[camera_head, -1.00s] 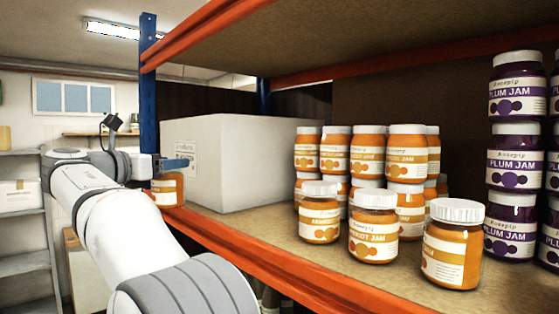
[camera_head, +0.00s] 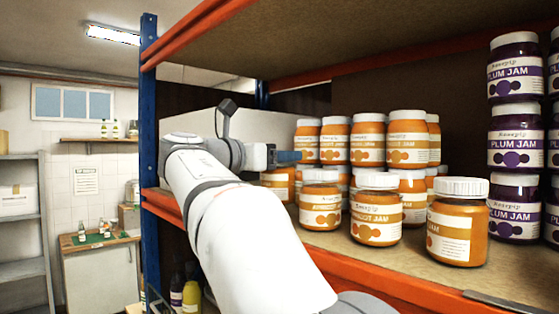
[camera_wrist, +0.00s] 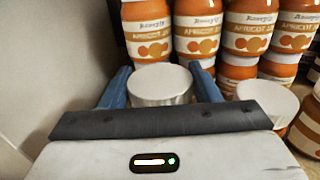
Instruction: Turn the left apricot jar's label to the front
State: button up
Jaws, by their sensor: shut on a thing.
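My gripper (camera_head: 290,157) is shut on an orange apricot jar (camera_head: 278,182) at the left end of the jars. In the wrist view its white lid (camera_wrist: 160,84) sits between the blue fingers, and its body is hidden below. In the head view my arm covers much of this jar, with a bit of pale label showing; I cannot tell whether it touches the shelf. Close to its right stands an apricot jar (camera_head: 320,203), then another (camera_head: 375,212), labels showing. A third front jar (camera_head: 457,225) has its label turned towards the left.
Stacked apricot jars (camera_head: 407,140) stand behind the front jars. Plum jam jars (camera_head: 515,150) are stacked at the right. A large pale carton (camera_head: 262,126) stands behind my arm. The orange shelf beam (camera_head: 345,275) runs along the front edge.

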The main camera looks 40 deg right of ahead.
jog(key=shift+f+b, duration=1.25)
jog(key=shift+r+n+t, duration=0.15)
jog(key=shift+n+t, duration=0.25)
jog(key=shift+t, duration=0.3)
jog(key=shift+s+r+n+t, duration=0.1)
jog(key=shift+s+n+t, duration=0.1)
jog(key=shift+n+t, duration=0.3)
jog(key=shift+w+a+t+y, duration=0.1)
jog(key=shift+w+t+y, duration=0.2)
jog(key=shift+t, duration=0.1)
jog(key=shift+s, duration=0.1)
jog(key=shift+f, duration=0.3)
jog(key=o, duration=1.7)
jog(key=shift+c, duration=0.2)
